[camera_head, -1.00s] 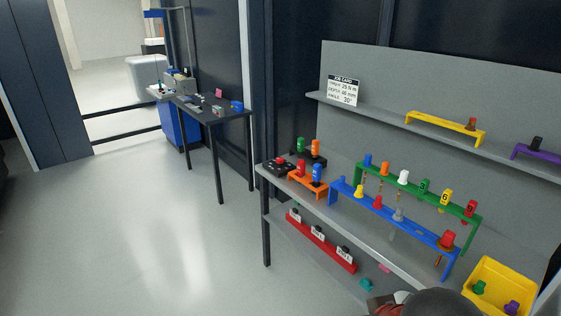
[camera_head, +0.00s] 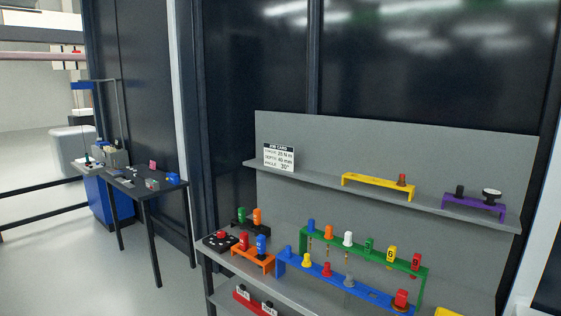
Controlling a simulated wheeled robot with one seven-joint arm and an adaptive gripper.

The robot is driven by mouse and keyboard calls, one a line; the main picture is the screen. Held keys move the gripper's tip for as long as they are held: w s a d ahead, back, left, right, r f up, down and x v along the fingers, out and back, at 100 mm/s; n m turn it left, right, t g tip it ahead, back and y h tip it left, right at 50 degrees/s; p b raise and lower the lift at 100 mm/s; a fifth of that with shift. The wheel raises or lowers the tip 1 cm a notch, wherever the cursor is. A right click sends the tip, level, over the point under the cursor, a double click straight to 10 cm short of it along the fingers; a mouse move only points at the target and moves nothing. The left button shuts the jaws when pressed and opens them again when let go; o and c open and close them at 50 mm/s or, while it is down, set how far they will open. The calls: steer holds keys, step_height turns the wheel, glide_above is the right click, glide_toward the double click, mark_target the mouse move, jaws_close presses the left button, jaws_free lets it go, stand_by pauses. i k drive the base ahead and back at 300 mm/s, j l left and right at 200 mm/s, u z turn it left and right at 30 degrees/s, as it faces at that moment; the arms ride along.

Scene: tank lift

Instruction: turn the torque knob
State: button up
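I cannot tell which part is the torque knob. A white job card (camera_head: 279,157) on the upper shelf reads torque 25 N m, depth 60 mm and angle 30°. A purple rack (camera_head: 474,204) at the right of that shelf holds a small black piece (camera_head: 460,191) and a black piece with a round white top (camera_head: 491,194). A blue rack (camera_head: 330,281) and a green rack (camera_head: 375,256) on the bench hold several coloured tool heads. My gripper is not in view.
A yellow rack (camera_head: 380,187) with a red-topped piece stands mid-shelf. An orange rack (camera_head: 253,258) and a black base (camera_head: 220,240) sit at the bench's left end. A dark table (camera_head: 150,189) with small parts stands at left, with open floor (camera_head: 120,290) before it.

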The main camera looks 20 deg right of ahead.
mark_target(221, 234)
steer(key=i+u, duration=0.1)
steer(key=i, duration=0.75)
steer(key=i+u, duration=0.1)
steer(key=i, duration=0.8)
steer(key=i+l+u, duration=0.15)
steer(key=i, duration=0.7)
